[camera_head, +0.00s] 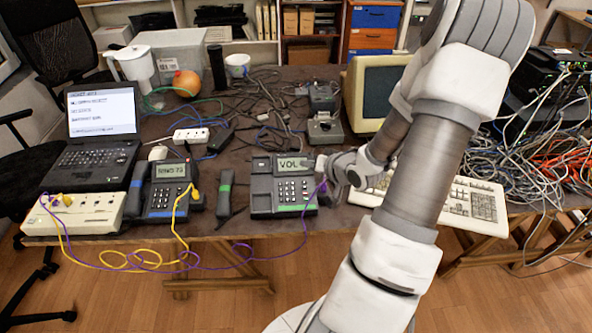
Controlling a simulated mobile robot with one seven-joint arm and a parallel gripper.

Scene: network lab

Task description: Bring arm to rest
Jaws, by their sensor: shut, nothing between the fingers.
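My arm reaches in from the lower right, bends high at the right, and comes down to the table. My gripper (322,164) is shut and empty, low over the table at the right edge of the middle desk phone (262,187). I cannot tell whether it touches the phone. The phone's screen reads "VOL", and its handset (225,193) lies off to its left. A purple cable (306,222) ends at the phone's right side, just below my gripper. The arm hides part of the beige keyboard (474,204) and of the old monitor (372,92).
A second phone (163,190), a beige box (74,214) with yellow and purple cables, and a laptop (101,124) stand at left. Yellow cable loops hang at the table's front edge. Tangled cables (555,165) fill the right. Loose cables cover the table's middle (262,115).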

